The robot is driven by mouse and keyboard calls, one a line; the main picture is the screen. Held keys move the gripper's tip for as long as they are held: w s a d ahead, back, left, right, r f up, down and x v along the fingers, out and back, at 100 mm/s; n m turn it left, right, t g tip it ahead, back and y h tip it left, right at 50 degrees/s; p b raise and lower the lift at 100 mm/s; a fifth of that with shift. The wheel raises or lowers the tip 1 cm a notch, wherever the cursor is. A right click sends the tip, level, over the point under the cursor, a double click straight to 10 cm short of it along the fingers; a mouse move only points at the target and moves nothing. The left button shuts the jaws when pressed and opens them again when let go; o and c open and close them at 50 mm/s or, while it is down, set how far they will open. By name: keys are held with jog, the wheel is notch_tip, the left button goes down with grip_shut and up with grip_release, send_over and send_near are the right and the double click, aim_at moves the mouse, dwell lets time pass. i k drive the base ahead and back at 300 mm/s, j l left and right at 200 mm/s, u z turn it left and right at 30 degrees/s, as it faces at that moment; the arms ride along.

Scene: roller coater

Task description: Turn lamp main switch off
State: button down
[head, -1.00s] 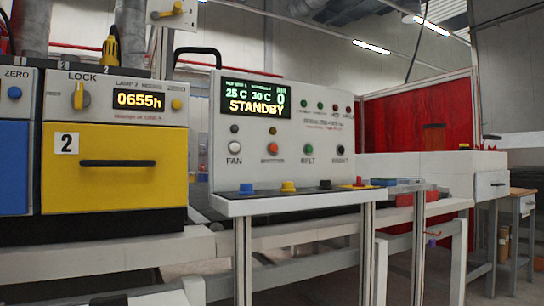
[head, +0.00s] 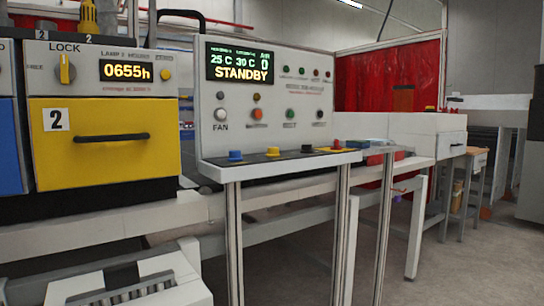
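The yellow lamp 2 unit (head: 105,160) stands at the left, with a dark handle and a "2" label. Its panel has a yellow LOCK knob (head: 67,70), turned about upright, a display (head: 126,71) reading 0655h and a small yellow button (head: 166,74). Right of it, the control panel (head: 225,115) shows STANDBY on its screen (head: 239,64). I see no control that I can read as the lamp main switch. My gripper is not in view.
Blue, yellow, black and red buttons sit on the panel's ledge (head: 262,168). Metal posts (head: 236,240) stand below it. A slotted white and grey part (head: 130,285), unidentified, is at the bottom left. Floor is open at the lower right (head: 470,270).

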aim_at(335, 147)
jog(key=i+l, duration=0.4)
jog(key=l, duration=0.15)
jog(key=i+l+z, duration=0.1)
jog(key=i+l, duration=0.25)
jog(key=l, duration=0.2)
